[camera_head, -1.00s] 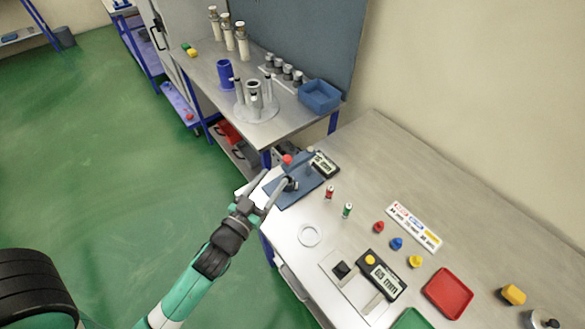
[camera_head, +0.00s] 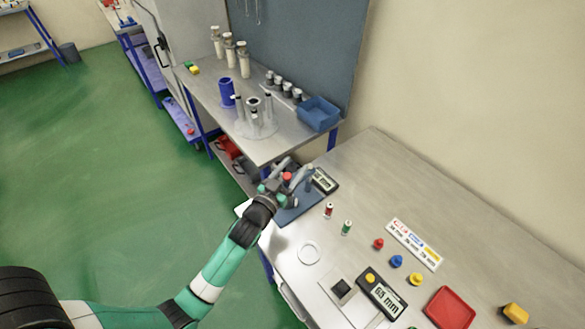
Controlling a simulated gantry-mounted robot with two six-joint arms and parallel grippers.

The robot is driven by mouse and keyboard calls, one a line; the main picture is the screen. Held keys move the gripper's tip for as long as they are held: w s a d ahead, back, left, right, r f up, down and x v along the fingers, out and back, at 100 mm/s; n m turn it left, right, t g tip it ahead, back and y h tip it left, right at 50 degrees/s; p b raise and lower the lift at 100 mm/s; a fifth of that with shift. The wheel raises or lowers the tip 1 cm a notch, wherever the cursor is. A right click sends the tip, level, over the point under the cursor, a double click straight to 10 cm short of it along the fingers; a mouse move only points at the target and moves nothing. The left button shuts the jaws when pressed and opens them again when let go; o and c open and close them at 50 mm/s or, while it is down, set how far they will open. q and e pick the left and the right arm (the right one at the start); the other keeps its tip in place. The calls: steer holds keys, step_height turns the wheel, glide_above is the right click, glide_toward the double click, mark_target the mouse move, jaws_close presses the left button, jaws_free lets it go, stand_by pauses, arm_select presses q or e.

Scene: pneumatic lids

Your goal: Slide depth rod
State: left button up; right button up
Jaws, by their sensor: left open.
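A dark blue plate (camera_head: 300,211) lies at the left end of the near bench, with a device on it that carries a red knob (camera_head: 287,176). My left gripper (camera_head: 295,172) is open over this plate. Its two grey fingers appear on either side of the red knob in the picture; I cannot tell whether they touch it. The gripper hides most of the device, and I cannot make out a rod clearly. A small dark display (camera_head: 325,182) stands just right of the plate. My right gripper is not in view.
On the near bench are a red battery-like cylinder (camera_head: 328,210), a green one (camera_head: 346,228), a white ring (camera_head: 309,253), a second display (camera_head: 383,294), coloured knobs, a label strip (camera_head: 414,243) and a red tray (camera_head: 450,308). A far bench holds a blue bin (camera_head: 319,114) and cylinders.

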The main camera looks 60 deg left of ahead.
arm_select(q)
steer(key=shift+c, duration=0.3)
jaws_close()
stand_by(1.1)
